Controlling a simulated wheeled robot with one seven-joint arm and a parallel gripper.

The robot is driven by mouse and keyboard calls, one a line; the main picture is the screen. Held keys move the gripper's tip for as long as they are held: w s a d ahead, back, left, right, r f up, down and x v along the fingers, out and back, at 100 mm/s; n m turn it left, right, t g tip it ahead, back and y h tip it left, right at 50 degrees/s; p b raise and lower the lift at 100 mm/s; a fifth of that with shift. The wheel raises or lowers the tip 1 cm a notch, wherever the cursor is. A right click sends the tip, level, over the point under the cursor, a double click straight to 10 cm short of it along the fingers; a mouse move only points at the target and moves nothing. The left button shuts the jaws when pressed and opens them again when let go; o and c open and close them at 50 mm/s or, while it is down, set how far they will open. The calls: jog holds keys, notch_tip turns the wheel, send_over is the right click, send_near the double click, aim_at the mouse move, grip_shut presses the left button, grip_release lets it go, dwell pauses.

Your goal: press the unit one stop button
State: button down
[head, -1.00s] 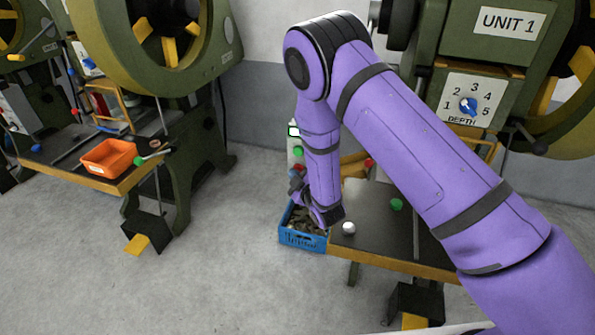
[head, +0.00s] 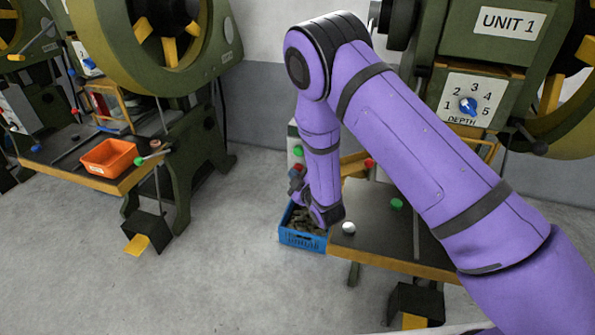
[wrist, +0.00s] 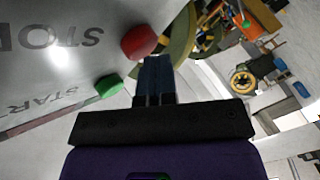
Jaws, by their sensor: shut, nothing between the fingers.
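In the wrist view, a light grey control panel (wrist: 45,50) carries a red button (wrist: 139,41) beside the word STOP and a green button (wrist: 109,85) beside START. My gripper (wrist: 155,62) is shut and empty. Its dark fingertips appear just beside the lower right of the red button; I cannot tell whether they touch it. In the head view, the UNIT 1 sign (head: 508,23) is on the right machine. Its panel stands behind my gripper (head: 296,174), with the green button (head: 297,151) visible. The red stop button is hidden there by my gripper.
A blue crate (head: 300,240) of dark parts sits under my wrist. The unit one table (head: 375,235) holds a white knob (head: 348,228) and a green knob (head: 397,204). Another machine with an orange bin (head: 108,157) stands left. The floor between is clear.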

jog(key=shift+s+a, duration=0.2)
jog(key=shift+s, duration=0.4)
jog(key=shift+s, duration=0.15)
jog(key=s, duration=0.1)
jog(key=s+a, duration=0.1)
jog(key=s, duration=0.2)
jog(key=shift+s+a, duration=0.25)
jog(key=shift+a, duration=0.1)
dwell(0.5)
